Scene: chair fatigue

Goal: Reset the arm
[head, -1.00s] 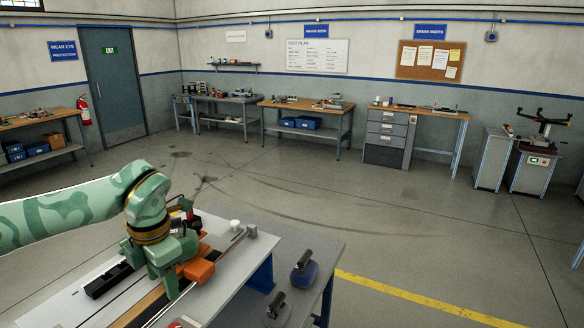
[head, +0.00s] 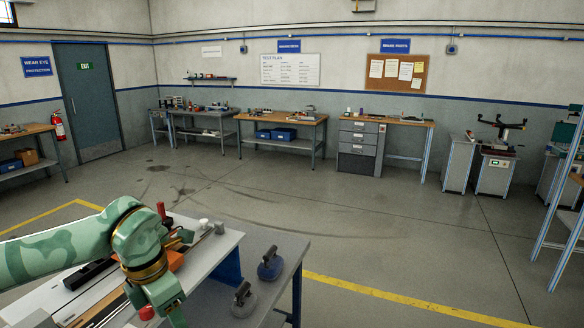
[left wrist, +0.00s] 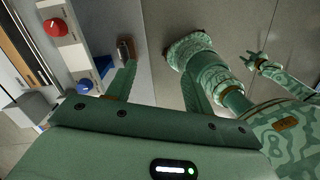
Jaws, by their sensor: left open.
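My left arm comes in from the left in the head view, and its gripper (head: 160,298) points down over the near part of the workbench (head: 212,260). In the left wrist view my left gripper's two fingers (left wrist: 160,85) stand wide apart with nothing held between them. Another patterned green arm of mine shows at the right of that view. A small claw-like end (left wrist: 252,60) there may be my right gripper, but it is too small to tell its state. The right arm does not show in the head view.
A blue-based handled object (head: 270,264) and a grey one (head: 243,299) stand on the bench's right part. A red knob (left wrist: 55,27) and a blue knob (left wrist: 83,86) lie left of the fingers. Open floor (head: 400,240) lies beyond; a blue rack (head: 560,200) stands right.

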